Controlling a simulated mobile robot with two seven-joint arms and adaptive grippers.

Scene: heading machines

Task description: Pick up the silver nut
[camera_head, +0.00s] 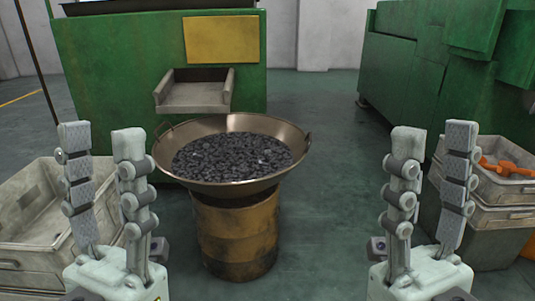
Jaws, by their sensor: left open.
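A wide metal pan (235,124) holds a heap of small dark grey pieces (230,155), with a few lighter glints among them. They are too small for me to single out a silver nut. My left gripper (101,140) points upward at the left, fingers apart and empty, in front of the pan's left side and the left crate. My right gripper (433,139) points upward at the right, fingers apart and empty, well to the right of the pan. Neither gripper touches the pan.
The pan rests on a rusty yellow drum (236,235). A green machine (115,80) with a chute tray (195,96) stands behind it. A grey crate (28,205) is at left; stacked bins (505,218) with an orange object (507,167) are at right. Floor (335,190) right of the drum is clear.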

